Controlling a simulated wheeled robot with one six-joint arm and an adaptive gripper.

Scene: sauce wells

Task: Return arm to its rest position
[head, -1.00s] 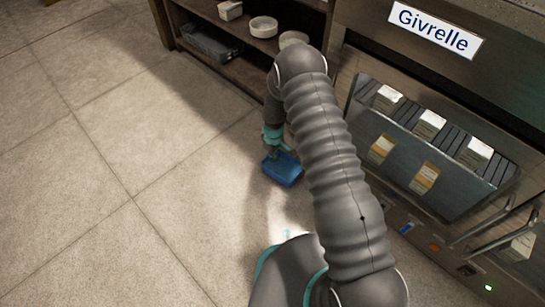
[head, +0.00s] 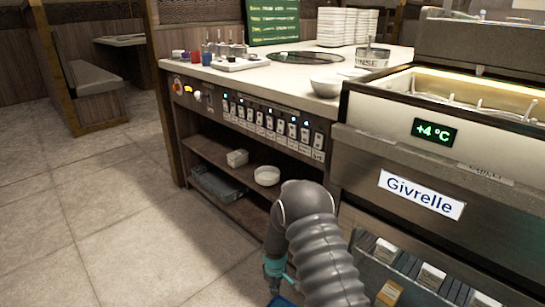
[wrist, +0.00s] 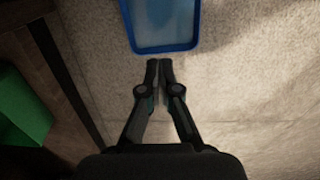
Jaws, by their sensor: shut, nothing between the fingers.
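My gripper (wrist: 159,66) shows in the wrist view with its two dark fingertips together and nothing between them. It points down toward the tiled floor. A blue tray-like object (wrist: 165,47) with a pale inside lies just beyond the fingertips, apart from them as far as I can tell. In the head view my grey ribbed arm reaches down at the lower middle. The teal part of my wrist (head: 275,267) shows near the bottom edge, and the fingertips are out of frame there. Only a sliver of the blue object (head: 281,301) shows below it.
A counter (head: 290,90) with a switch panel and a shelf (head: 235,185) below stands ahead. A Givrelle cold unit (head: 400,160) stands close on the right. Open tiled floor (head: 90,215) lies to the left. A green thing (wrist: 22,105) shows at the wrist view's left.

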